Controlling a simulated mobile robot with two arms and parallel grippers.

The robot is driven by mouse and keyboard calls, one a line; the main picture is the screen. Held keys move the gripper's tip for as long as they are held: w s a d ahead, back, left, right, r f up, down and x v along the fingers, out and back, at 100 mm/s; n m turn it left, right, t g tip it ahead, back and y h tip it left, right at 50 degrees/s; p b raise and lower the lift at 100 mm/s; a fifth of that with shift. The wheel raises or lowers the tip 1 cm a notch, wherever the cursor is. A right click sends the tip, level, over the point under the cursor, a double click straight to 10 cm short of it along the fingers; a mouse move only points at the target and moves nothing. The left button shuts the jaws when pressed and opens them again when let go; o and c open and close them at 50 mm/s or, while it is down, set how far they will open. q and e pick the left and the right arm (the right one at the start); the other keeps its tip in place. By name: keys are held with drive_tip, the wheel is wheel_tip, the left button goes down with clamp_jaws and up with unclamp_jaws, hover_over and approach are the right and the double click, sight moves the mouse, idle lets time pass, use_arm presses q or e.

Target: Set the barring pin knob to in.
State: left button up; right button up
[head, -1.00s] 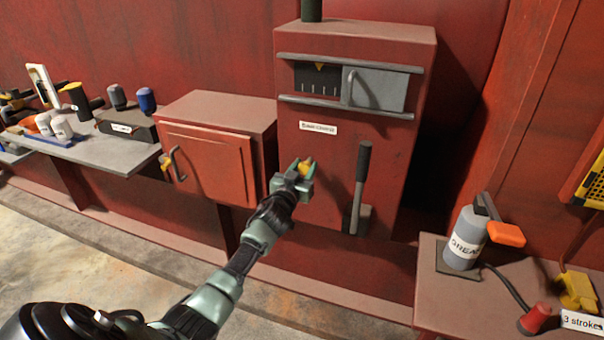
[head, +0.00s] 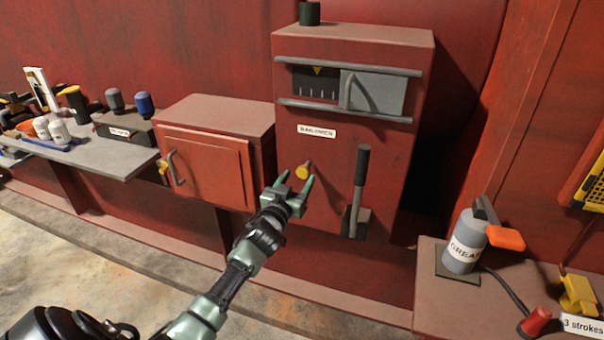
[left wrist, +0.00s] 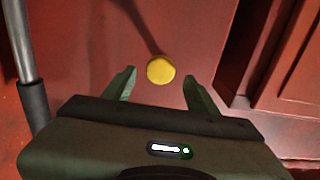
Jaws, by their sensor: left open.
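The yellow barring pin knob (head: 303,171) is on the front of the red cabinet (head: 335,190), below a small white label (head: 316,131) too blurred to read surely. It stands on a thin stem or casts a dark line behind it; I cannot tell its in or out position. My left gripper (head: 296,181) is open and empty just in front of the knob, apart from it. In the left wrist view the round knob face (left wrist: 160,70) lies between the two open fingertips (left wrist: 159,77). My right gripper is not in view.
A grey lever with a black grip (head: 359,180) stands right of the knob. A smaller red box (head: 205,165) with a handle is on the left. A grease can (head: 465,240) stands on the right ledge. A shelf of bottles (head: 95,155) is at far left.

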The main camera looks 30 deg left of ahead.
use_arm(q)
drive_tip(key=v, duration=0.2)
drive_tip(key=shift+s+d, duration=0.1)
drive_tip(key=shift+s, duration=0.25)
drive_tip(key=s+d+f+m+g+h, duration=0.1)
drive_tip(key=s+d+f+g, duration=0.35)
drive_tip(key=f, duration=0.85)
drive_tip(key=s+d+f+g+h, duration=0.1)
drive_tip(key=s+f, duration=0.6)
drive_tip(key=f, duration=0.6)
drive_tip(key=s+d+f+m+g+h, duration=0.1)
drive_tip(key=s+d+f+g, duration=0.15)
drive_tip(key=s+f, duration=0.7)
drive_tip(key=s+d+f+m+g, duration=0.1)
drive_tip(key=s+d+f+g, duration=0.1)
drive_tip(key=s+f, duration=0.5)
drive_tip(key=s+d+f+m+g+h, duration=0.1)
drive_tip(key=s+d+f+g, duration=0.2)
drive_tip(key=s+f, duration=0.4)
drive_tip(key=s+d+f+m+g, duration=0.1)
drive_tip(key=s+d+f+g, duration=0.2)
drive_tip(key=s, duration=1.8)
wheel_tip(320, 180, down, 5)
drive_tip(key=shift+d+f, duration=0.1)
drive_tip(key=shift+d, duration=0.95)
